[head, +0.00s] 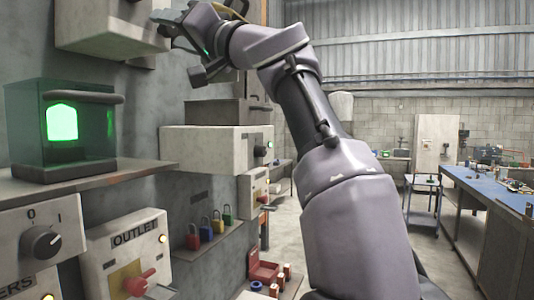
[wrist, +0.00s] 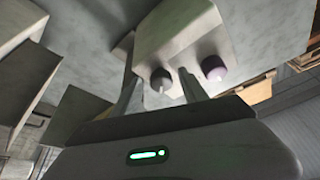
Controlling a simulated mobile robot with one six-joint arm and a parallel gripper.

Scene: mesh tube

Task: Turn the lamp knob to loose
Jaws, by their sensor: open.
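A pale box (wrist: 178,28) fills the upper middle of the wrist view. A dark round knob (wrist: 161,78) with a light pointer is on its face, beside a purplish dome (wrist: 213,68) that may be a lamp. No lettering on this box is legible. My gripper (wrist: 160,88) is open, its two fingers on either side of the knob in this view. I cannot tell whether they touch it. In the head view my gripper (head: 166,20) is at the upper left, by a wall box (head: 105,28) whose front face is hidden.
A glass case with a green light (head: 62,125) stands on a shelf at left. Below are a 0/I knob (head: 41,242) and an OUTLET box (head: 125,240) with a red handle. A grey box (head: 215,145) juts from the wall.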

